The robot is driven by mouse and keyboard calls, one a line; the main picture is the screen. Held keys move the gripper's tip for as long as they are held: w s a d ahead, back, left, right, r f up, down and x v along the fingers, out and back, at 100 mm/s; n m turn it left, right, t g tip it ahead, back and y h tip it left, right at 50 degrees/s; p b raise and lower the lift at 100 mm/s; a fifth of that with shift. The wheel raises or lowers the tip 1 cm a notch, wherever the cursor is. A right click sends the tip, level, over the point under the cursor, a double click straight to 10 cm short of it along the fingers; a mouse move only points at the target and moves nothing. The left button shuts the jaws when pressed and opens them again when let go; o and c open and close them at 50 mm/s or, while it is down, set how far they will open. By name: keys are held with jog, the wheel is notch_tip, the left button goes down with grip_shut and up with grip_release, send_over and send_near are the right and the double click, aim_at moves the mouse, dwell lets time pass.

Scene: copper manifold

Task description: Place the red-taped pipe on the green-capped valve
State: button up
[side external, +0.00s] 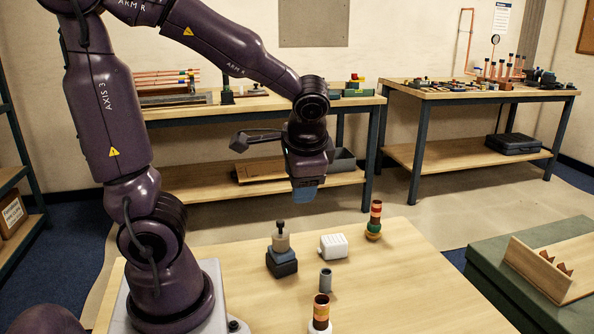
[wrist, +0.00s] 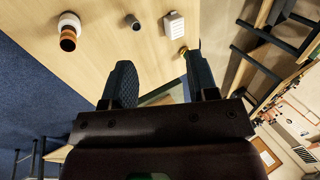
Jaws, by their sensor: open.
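In the side view, an upright copper-coloured pipe with red bands (side external: 376,209) stands at the far edge of the near table. Its lower end meets a green-topped piece, the green-capped valve (side external: 373,231); the pipe appears to sit on it, though the seating is too small to tell. My gripper (side external: 305,194) hangs above the table, left of the pipe and higher, apart from it. In the wrist view, my gripper (wrist: 161,85) has its two fingers spread with nothing between them. A small yellow and copper piece there is partly hidden by the right finger.
A second copper-coloured pipe (side external: 321,308) stands on a white base at the front. A grey cylinder (side external: 326,279), a white block (side external: 334,246) and a dark stacked piece with a knob (side external: 281,252) stand nearby. The table's right side is clear.

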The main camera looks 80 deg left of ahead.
jog(key=s+d+r+t+h, duration=0.3)
jog(key=d+r+t+h, duration=0.2)
jog(key=d, duration=0.5)
jog(key=shift+d+r, duration=0.15)
jog(key=shift+r, duration=0.45)
